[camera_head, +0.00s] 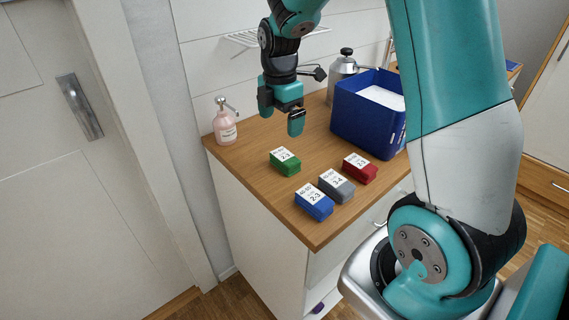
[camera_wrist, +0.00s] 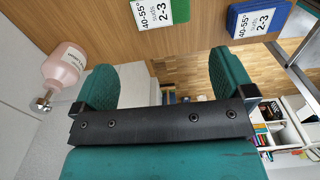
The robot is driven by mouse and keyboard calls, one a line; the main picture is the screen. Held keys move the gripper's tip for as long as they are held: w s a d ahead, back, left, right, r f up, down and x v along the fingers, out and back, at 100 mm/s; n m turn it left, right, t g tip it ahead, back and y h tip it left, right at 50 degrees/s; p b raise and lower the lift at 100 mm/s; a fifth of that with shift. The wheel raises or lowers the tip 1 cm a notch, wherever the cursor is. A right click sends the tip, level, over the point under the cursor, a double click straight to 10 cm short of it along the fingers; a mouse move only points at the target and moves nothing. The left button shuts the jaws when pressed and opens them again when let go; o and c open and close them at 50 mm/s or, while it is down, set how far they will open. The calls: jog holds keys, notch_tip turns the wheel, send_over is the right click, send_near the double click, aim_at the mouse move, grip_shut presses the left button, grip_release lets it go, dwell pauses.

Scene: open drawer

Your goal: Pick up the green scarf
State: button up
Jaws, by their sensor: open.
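The green scarf (camera_head: 285,162) is a small folded green block with a white label, lying on the wooden counter (camera_head: 250,160). It also shows in the wrist view (camera_wrist: 183,35), cut off by the top edge. My gripper (camera_head: 281,118) is open and empty above the counter, behind the green scarf in the head view and apart from it. In the wrist view, its two teal fingers (camera_wrist: 160,78) are spread with nothing between them.
Blue (camera_head: 315,204), grey (camera_head: 337,186) and red (camera_head: 360,168) labelled blocks lie nearby on the counter. A pink pump bottle (camera_head: 224,124) stands at the left edge. A blue bin (camera_head: 352,118) and a metal bottle (camera_head: 343,66) stand behind. A drawer below is partly open.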

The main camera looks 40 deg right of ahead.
aim_at(285, 156)
notch_tip(285, 156, down, 7)
jog(key=shift+f, duration=0.1)
jog(key=shift+s+d+f+p, duration=0.1)
jog(key=shift+d+f+p, duration=0.1)
jog(key=shift+f, duration=0.7)
jog(key=shift+s+d+f+p, duration=0.1)
jog(key=shift+d+f+p, duration=0.1)
jog(key=shift+f, duration=0.65)
jog(key=shift+d+f+p, duration=0.1)
jog(key=shift+d+f, duration=0.1)
jog(key=shift+f, duration=0.7)
jog(key=c, duration=0.7)
